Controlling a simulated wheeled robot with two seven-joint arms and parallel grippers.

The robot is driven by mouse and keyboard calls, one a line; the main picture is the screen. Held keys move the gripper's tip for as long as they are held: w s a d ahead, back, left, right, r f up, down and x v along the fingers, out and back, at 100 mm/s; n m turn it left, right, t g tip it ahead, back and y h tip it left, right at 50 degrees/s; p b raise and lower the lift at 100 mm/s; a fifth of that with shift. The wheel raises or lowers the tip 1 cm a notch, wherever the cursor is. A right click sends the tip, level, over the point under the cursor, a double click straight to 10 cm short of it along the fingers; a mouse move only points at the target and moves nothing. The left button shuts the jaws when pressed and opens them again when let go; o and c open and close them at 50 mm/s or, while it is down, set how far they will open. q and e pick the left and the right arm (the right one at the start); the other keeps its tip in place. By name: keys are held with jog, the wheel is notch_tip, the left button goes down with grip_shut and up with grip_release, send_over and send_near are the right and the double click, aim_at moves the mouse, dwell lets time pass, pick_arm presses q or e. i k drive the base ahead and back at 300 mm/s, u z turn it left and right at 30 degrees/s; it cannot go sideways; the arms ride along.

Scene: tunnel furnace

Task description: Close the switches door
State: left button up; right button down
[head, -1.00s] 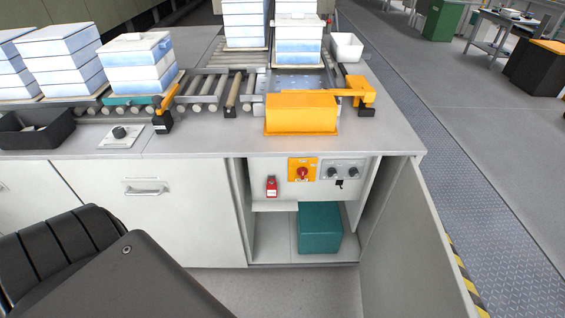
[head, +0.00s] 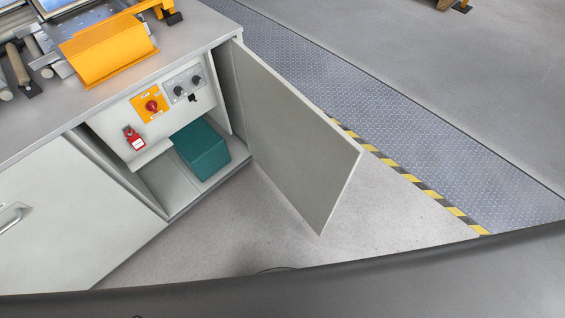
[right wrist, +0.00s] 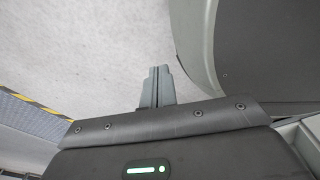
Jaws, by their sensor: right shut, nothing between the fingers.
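The switches door (head: 285,130) is a flat grey panel hinged at the right side of the cabinet opening. It stands wide open, swung out over the floor. Behind it the switch panel (head: 160,105) shows a red rotary switch (head: 151,105) on an orange plate, two dark knobs and a red padlock-like tag (head: 134,138). My right gripper (right wrist: 158,72) shows in the right wrist view, its fingers shut together and empty over bare floor, apart from the door. My left gripper is in no current view.
A teal box (head: 201,150) sits inside the cabinet. A closed white door (head: 75,215) with a handle is to the left. An orange cover (head: 108,52) stands on the worktop. Yellow-black floor tape (head: 410,178) runs past the door. Floor in front is clear.

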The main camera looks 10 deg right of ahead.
aim_at(309, 158)
jog(key=k, duration=0.15)
jog(key=u, duration=3.5)
jog(key=k, duration=2.8)
jog(key=z, duration=1.7)
jog(key=i, duration=1)
jog(key=z, duration=0.05)
